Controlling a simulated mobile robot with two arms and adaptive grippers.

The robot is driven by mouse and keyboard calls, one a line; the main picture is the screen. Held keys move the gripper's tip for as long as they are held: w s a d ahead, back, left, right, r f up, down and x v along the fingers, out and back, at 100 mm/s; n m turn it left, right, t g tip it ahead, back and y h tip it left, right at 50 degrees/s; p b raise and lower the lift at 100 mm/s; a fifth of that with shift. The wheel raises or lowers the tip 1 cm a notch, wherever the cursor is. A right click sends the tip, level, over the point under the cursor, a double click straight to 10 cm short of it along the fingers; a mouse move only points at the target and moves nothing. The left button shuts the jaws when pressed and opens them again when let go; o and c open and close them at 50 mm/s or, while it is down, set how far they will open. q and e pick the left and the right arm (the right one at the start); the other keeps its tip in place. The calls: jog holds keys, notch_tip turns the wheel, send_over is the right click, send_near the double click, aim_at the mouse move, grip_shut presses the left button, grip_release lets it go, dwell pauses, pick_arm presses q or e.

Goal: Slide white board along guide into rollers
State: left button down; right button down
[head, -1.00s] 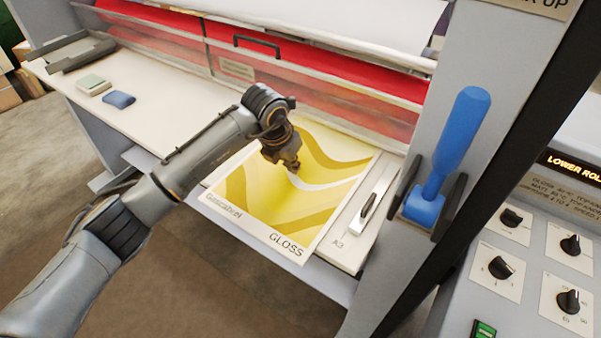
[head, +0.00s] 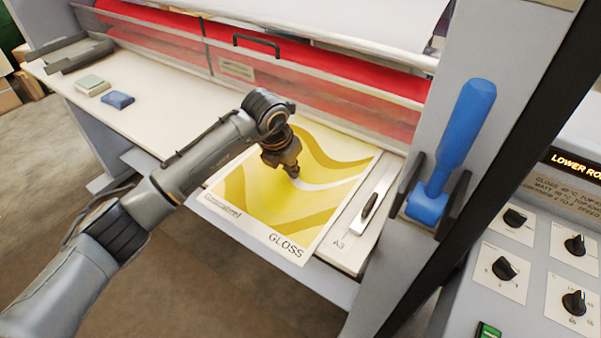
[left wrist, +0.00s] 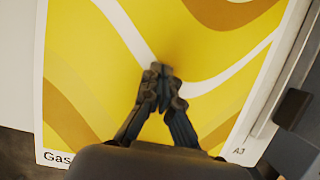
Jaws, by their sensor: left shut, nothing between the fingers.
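The white board (head: 301,253) lies flat on the feed table and carries a yellow wavy print with the word GLOSS on its white border. Its near edge overhangs the table front. Its right edge runs beside the guide (head: 371,206), a pale strip with a dark handle. My left gripper (head: 293,173) is shut and empty, fingertips down at the middle of the print. In the left wrist view its closed fingertips (left wrist: 160,72) show over the print (left wrist: 85,60); I cannot tell if they touch it. The rollers (head: 330,75) show red behind a clear guard. My right gripper is not in view.
A blue-handled tool (head: 456,145) stands in a holder on the right frame post. A control panel with knobs (head: 504,268) is at far right. A blue block (head: 117,100) and a pale green block (head: 92,84) lie on the left of the table.

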aim_at(319, 189)
pick_arm(q)
jog(key=shift+s+f, duration=0.1)
jog(key=shift+f, duration=0.05)
dwell(0.8)
jog(key=shift+d+b, duration=0.15)
jog(key=shift+b, duration=0.15)
jog(key=shift+s+d, duration=0.8)
jog(key=shift+d, duration=0.1)
jog(key=shift+s+d+f+b, duration=0.1)
jog(key=shift+s+d+b, duration=0.2)
jog(key=shift+d, duration=0.1)
jog(key=shift+s+d+b, duration=0.25)
jog(key=shift+s+d, duration=0.3)
jog(key=shift+d, duration=0.2)
jog(key=shift+s+d+b, duration=0.2)
jog(key=shift+s+d, duration=0.35)
jog(key=shift+d, duration=0.15)
